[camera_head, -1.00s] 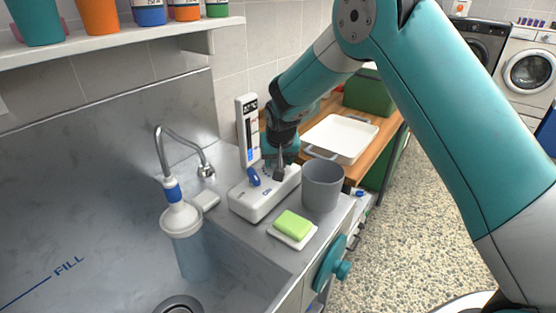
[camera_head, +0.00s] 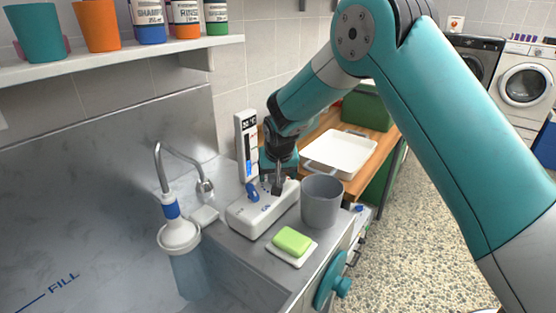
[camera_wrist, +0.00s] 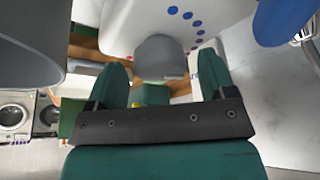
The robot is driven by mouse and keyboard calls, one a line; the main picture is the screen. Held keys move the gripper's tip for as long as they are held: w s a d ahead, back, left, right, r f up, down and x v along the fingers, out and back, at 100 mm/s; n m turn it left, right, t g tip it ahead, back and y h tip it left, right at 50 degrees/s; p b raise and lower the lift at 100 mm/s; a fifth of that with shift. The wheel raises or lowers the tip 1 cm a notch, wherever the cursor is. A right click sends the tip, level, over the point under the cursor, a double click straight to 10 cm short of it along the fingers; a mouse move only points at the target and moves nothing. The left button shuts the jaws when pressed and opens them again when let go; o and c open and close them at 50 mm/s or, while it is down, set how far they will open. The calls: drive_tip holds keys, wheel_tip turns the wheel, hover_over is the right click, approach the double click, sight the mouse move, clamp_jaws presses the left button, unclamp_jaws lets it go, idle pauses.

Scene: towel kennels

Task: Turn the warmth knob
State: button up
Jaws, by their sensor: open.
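A white control box (camera_head: 258,216) sits on the metal counter beside the sink. It carries a blue knob (camera_head: 253,192) and a grey knob (camera_wrist: 160,57), with an arc of blue dots near the grey one. I cannot read which is labelled for warmth. My gripper (camera_head: 277,187) points down at the box's right part. In the wrist view my gripper (camera_wrist: 162,80) is open, with the grey knob between its fingers. I cannot tell whether they touch it. The blue knob (camera_wrist: 284,22) is to the right, outside the fingers. A white display with a blue bar (camera_head: 246,145) stands behind the box.
A grey cup (camera_head: 321,202) stands close to the box's right end; it shows at left in the wrist view (camera_wrist: 25,62). Green soap on a dish (camera_head: 292,243) lies in front. A curved tap (camera_head: 180,160) and bottle (camera_head: 183,250) are left. A white tray (camera_head: 342,154) is behind.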

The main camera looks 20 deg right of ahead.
drive_tip(key=b+v, duration=0.2)
drive_tip(key=v, duration=1.5)
drive_tip(key=s+a+n+g+y, duration=0.1)
drive_tip(key=s+n, duration=0.2)
drive_tip(key=s, duration=0.7)
drive_tip(key=s+a+f+n+g+y, duration=0.1)
drive_tip(key=s+n+g+y, duration=0.1)
drive_tip(key=s, duration=0.9)
drive_tip(key=s+a+n+g+y, duration=0.1)
drive_tip(key=s+n, duration=0.3)
drive_tip(key=s, duration=0.7)
drive_tip(key=shift+s+a+f+y, duration=0.15)
drive_tip(key=shift+a+y, duration=0.2)
drive_tip(key=shift+y, duration=0.05)
idle(0.8)
